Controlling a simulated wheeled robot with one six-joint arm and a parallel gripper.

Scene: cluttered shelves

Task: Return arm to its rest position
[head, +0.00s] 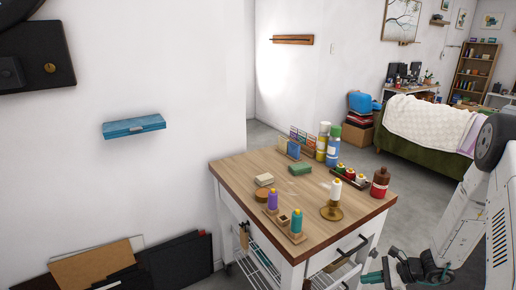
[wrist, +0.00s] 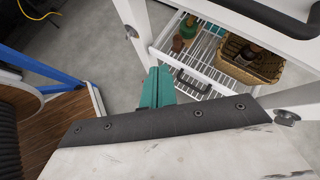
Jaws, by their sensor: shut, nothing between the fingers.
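My gripper (head: 374,277) shows at the lower right of the head view, beside the right end of the wooden-topped cart. Its teal fingers are together and hold nothing. In the wrist view the teal fingers of my gripper (wrist: 157,88) point up the picture, with grey floor and the cart's lower wire shelf beyond them. My arm comes in from the right edge of the head view.
The cart (head: 235,176) carries bottles, blocks and small holders. Its lower wire shelf (wrist: 205,72) holds a wicker basket (wrist: 252,62) and small pots. A green sofa (head: 405,148) stands behind. Grey floor lies between the cart and sofa.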

